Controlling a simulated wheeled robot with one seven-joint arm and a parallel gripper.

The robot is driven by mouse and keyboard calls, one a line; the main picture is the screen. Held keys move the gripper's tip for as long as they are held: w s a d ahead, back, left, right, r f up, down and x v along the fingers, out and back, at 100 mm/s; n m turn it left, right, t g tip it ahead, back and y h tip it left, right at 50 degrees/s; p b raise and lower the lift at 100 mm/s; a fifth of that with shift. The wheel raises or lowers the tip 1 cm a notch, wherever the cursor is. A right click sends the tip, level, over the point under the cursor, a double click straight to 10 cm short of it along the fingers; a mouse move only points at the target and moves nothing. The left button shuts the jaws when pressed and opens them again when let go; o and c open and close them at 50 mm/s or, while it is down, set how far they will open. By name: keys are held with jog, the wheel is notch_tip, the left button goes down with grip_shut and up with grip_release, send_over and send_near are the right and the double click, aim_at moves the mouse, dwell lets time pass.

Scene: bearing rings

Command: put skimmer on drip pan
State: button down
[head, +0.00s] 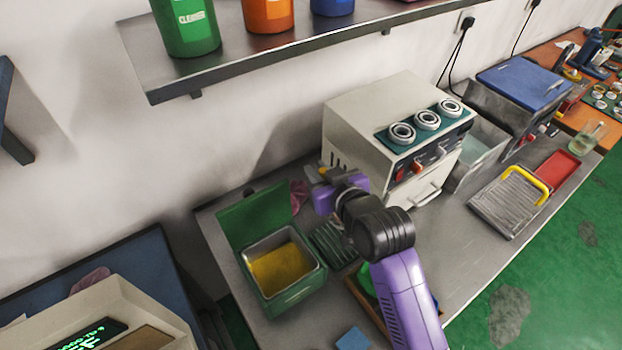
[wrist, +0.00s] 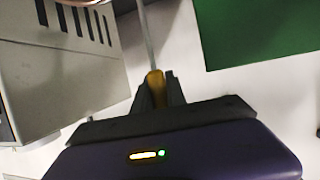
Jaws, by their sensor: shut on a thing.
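My gripper (head: 318,174) is raised over the back of the bench, left of the beige machine. In the wrist view its fingers (wrist: 158,92) are shut on the amber handle of the skimmer (wrist: 154,77). A thin grey rod runs up from the handle and out of the picture, so I cannot tell the skimmer's head clearly. A dark ribbed tray (head: 333,243), which looks like the drip pan, lies on the bench right of the green tank, below my gripper. It is empty as far as I see; my arm is close beside it.
The open green tank (head: 292,296) holds yellow liquid; its lid (head: 254,213) stands up behind. The beige machine (head: 378,108) carries three bearing rings. A grey ribbed tray (head: 497,207) with a yellow handle and a red tray (head: 557,168) lie right. A shelf (head: 228,64) hangs above.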

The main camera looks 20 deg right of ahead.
notch_tip(320, 180, down, 13)
jog(key=b, duration=0.9)
dwell(0.8)
jog(key=c, duration=1.3)
grip_release()
jog(key=shift+f, duration=0.1)
